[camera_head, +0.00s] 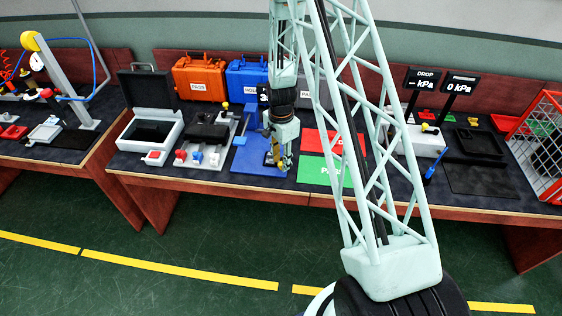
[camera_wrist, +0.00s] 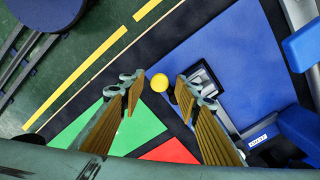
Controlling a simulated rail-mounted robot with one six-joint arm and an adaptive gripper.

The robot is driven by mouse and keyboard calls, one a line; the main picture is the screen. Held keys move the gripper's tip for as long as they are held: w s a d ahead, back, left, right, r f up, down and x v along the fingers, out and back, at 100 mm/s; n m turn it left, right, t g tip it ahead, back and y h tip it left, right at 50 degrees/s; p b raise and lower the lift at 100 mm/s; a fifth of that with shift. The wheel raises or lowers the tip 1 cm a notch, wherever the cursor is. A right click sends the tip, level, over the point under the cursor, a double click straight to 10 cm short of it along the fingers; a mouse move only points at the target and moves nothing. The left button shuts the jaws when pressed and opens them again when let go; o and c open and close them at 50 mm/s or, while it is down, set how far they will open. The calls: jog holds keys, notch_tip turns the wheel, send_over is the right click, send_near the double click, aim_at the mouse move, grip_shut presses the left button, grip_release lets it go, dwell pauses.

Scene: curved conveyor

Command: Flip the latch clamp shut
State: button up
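A small clamp-like fitting with a dark and grey frame (camera_wrist: 204,82) sits at the edge of the blue mat in the wrist view. A round yellow knob (camera_wrist: 159,82) on a dark stem shows beside it. I take this as the latch clamp, though its lever angle is unclear. My gripper (camera_wrist: 155,86) is open, with the knob between its fingertips in the picture. I cannot tell whether the fingers touch it. In the head view my gripper (camera_head: 279,163) hangs low over the blue mat (camera_head: 255,167) and mostly hides the fitting.
A green mat (camera_head: 318,172) and a red mat (camera_head: 318,143) lie right of the blue mat. A grey fixture plate (camera_head: 214,160) with small coloured blocks stands left. An orange case (camera_head: 198,77) and a blue case (camera_head: 245,77) stand behind. The table's front edge is close.

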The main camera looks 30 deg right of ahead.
notch_tip(320, 180, up, 12)
dwell(1.1)
jog(key=shift+f, duration=0.1)
dwell(0.4)
notch_tip(320, 180, up, 16)
jog(key=n+t+b, duration=0.1)
jog(key=n+b, duration=0.1)
jog(key=n, duration=0.2)
send_over(280, 164)
jog(key=s+a, duration=0.4)
jog(key=a, duration=0.1)
jog(key=s+a+r+n+t+b, duration=0.1)
jog(key=s+a+r+n+b, duration=0.4)
jog(key=s+r, duration=0.6)
jog(key=s+a+r+n, duration=0.2)
jog(key=s+a, duration=0.1)
jog(key=s, duration=0.5)
jog(key=s+a+r+n+t+b, duration=0.1)
jog(key=s+a+r+n, duration=0.1)
jog(key=s, duration=0.7)
jog(key=s+a+r+n+t+b, duration=0.1)
jog(key=s+a+r+n, duration=0.2)
jog(key=s, duration=0.6)
jog(key=shift+s+a+r+n, duration=0.15)
jog(key=shift+a+r+n, duration=0.15)
jog(key=shift+r, duration=0.25)
